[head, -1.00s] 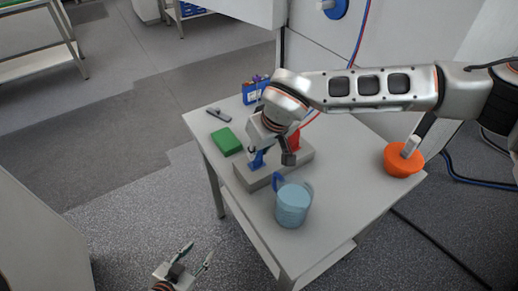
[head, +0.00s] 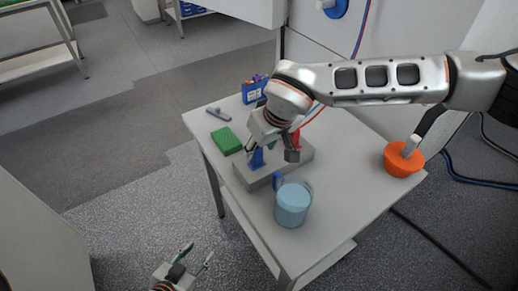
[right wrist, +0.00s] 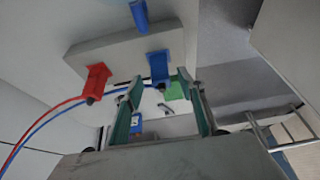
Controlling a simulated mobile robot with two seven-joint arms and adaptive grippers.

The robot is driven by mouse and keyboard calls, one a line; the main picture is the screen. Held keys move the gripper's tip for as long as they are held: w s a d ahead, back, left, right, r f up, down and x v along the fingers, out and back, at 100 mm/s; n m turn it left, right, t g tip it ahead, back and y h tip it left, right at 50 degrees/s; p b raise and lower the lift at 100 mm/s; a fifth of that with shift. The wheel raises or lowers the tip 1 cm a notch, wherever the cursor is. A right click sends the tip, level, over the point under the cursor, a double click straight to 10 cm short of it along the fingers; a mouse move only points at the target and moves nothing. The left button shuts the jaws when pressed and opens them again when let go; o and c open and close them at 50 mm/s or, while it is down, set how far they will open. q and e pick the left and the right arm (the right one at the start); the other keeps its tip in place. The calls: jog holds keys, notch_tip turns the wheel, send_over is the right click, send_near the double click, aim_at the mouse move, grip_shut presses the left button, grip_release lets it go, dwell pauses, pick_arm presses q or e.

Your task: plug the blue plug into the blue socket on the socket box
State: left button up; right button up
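The grey socket box (head: 300,165) lies on the table; in the right wrist view it fills the upper middle (right wrist: 115,45). A blue upright block (head: 257,158) stands at its left end. The wrist view shows this blue block (right wrist: 158,65) with a blue cable meeting its lower end; whether a plug is fully seated there, I cannot tell. A red block (right wrist: 97,80) with a red cable is beside it. My right gripper (right wrist: 158,88) has its fingers spread either side of the blue block, apparently not touching it. My left gripper (head: 197,253) is open and empty, away from the table.
A light blue jug (head: 292,207) stands in front of the box, with a dark blue piece (head: 277,180) behind it. An orange bowl (head: 398,162) is at the right. A green block (head: 226,141), a grey tool (head: 220,114) and a blue container (head: 250,97) are at the back left.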

jog(key=v, duration=1)
